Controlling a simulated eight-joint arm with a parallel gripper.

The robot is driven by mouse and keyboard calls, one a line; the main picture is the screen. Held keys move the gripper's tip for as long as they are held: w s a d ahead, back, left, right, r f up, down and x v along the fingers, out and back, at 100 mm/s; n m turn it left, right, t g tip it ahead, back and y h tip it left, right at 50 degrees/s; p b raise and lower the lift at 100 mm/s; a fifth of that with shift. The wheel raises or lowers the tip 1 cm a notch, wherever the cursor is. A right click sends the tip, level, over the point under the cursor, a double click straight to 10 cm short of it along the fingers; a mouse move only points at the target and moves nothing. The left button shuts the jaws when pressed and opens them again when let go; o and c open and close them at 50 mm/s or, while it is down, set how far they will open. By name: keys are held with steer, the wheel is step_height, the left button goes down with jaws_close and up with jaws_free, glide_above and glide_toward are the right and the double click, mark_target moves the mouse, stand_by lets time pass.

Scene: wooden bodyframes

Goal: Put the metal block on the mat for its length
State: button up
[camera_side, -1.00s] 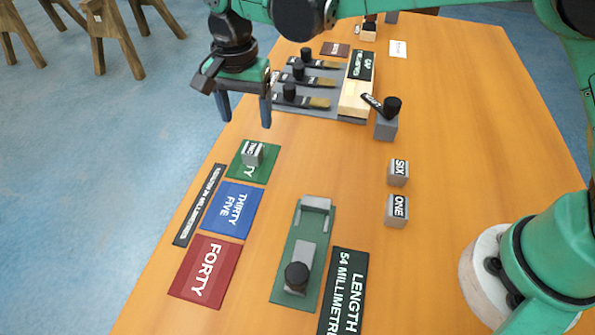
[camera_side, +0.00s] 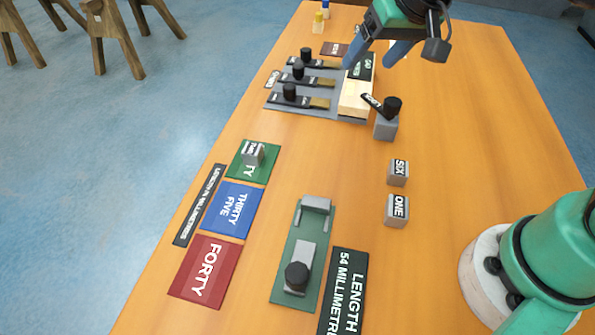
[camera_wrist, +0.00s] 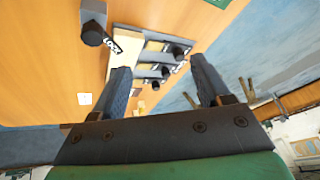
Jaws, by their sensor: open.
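Two more grey blocks, SIX (camera_side: 398,172) and ONE (camera_side: 396,210), stand on the bare table to the right. My gripper (camera_side: 372,62) is open and empty above the far part of the table, near the wooden block (camera_side: 354,98). In the wrist view its two fingers (camera_wrist: 160,80) are apart with nothing between them.
A green length gauge (camera_side: 285,285) with a black-knobbed slider stands at the front, beside a dark sign reading LENGTH 54 MILLIMETRES (camera_side: 345,290). A grey plate (camera_side: 285,110) carries several black-knobbed slides. A grey post (camera_side: 386,127) with a black knob stands right of it.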

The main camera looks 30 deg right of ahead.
steer(key=s+d+f+n+t, duration=0.2)
steer(key=s+d+f, duration=0.1)
steer(key=s+d, duration=0.1)
steer(key=shift+s+f+n+h, duration=0.2)
steer(key=shift+n+h, duration=0.1)
steer(key=shift+h, duration=0.1)
stand_by(0.9)
